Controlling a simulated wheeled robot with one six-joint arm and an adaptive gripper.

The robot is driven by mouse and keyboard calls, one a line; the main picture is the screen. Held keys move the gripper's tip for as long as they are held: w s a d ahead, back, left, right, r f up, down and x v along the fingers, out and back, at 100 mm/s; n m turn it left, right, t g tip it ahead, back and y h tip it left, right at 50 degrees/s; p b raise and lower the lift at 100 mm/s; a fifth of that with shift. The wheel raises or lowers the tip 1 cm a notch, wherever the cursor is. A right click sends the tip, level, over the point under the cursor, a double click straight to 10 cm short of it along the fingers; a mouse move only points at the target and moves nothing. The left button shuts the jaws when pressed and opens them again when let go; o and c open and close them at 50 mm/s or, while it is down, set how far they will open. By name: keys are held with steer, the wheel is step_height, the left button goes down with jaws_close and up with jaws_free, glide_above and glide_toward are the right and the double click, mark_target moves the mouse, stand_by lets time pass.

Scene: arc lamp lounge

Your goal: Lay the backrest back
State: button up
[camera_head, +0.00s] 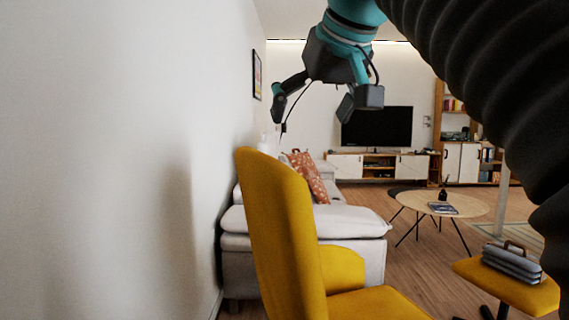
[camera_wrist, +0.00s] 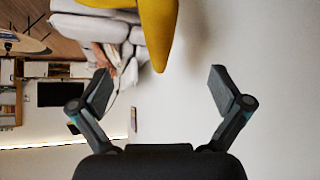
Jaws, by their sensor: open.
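The yellow backrest (camera_head: 277,225) stands nearly upright, leaning slightly left at its top, behind the yellow seat (camera_head: 380,305) of the armchair. My gripper (camera_head: 311,107) is open and empty. It hangs above the backrest's top edge, a little to the right in the head view, with its two fingers spread wide. In the wrist view the backrest (camera_wrist: 158,30) shows as a yellow tip at the top of the picture, between the fingers (camera_wrist: 160,80) but beyond them, apparently apart from both. The lower chair is cut off by the frame.
A white wall (camera_head: 120,160) runs close along the left of the chair. A pale sofa (camera_head: 345,222) with an orange cushion (camera_head: 308,178) stands behind it. A yellow footstool (camera_head: 530,295) with a grey handled item (camera_head: 512,262) and a round table (camera_head: 465,204) are right.

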mark_target(284, 164)
steer(key=b+x, duration=0.1)
steer(key=x, duration=0.7)
steer(key=b+x, duration=0.1)
steer(key=x, duration=0.4)
steer(key=shift+w+a+r+b, duration=0.3)
steer(key=shift+w+a, duration=0.05)
